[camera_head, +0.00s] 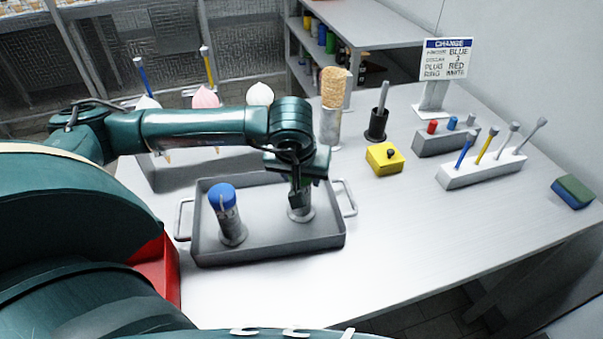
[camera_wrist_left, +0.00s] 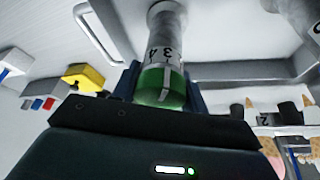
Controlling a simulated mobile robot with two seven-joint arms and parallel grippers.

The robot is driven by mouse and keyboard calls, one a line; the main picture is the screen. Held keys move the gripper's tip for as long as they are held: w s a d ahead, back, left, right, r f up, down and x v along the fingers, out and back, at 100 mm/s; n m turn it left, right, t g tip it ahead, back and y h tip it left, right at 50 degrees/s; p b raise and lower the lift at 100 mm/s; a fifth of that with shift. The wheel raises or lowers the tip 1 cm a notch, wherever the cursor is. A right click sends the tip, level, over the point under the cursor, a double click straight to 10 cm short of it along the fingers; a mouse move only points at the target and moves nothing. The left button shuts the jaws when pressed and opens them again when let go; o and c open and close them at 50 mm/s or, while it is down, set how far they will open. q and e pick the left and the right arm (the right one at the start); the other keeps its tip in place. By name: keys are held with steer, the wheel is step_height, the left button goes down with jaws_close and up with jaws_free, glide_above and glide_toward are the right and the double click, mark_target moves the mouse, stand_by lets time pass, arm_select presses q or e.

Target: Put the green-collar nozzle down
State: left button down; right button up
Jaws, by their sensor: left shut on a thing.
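The green-collar nozzle (camera_wrist_left: 160,87) is a grey cylinder with dark markings and a green band, between the fingers of my left gripper (camera_wrist_left: 160,95) in the left wrist view. In the head view my left gripper (camera_head: 297,198) points down over the right half of the grey tray (camera_head: 270,247). The grey lower part of the nozzle (camera_head: 301,214) shows below it, upright at the tray floor; I cannot tell whether it touches. Its green collar is hidden there by the gripper. My right gripper is not in view.
A blue-topped nozzle (camera_head: 228,217) stands in the tray's left half. Behind the tray is a grey rack (camera_head: 180,178) with piping cones. A yellow block (camera_head: 384,158), a white holder (camera_head: 482,170) and a sponge (camera_head: 572,192) are to the right. The front right table is clear.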

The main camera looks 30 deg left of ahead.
arm_select(q)
steer(key=c, duration=0.7)
jaws_free()
steer(key=shift+f, duration=0.1)
steer(key=shift+c, duration=0.2)
steer(key=shift+r, duration=0.3)
steer(key=v, duration=1.1)
steer(key=shift+s+r+b, duration=0.2)
steer(key=shift+r+b, duration=0.1)
steer(key=shift+r, duration=0.05)
steer(key=shift+d, duration=0.1)
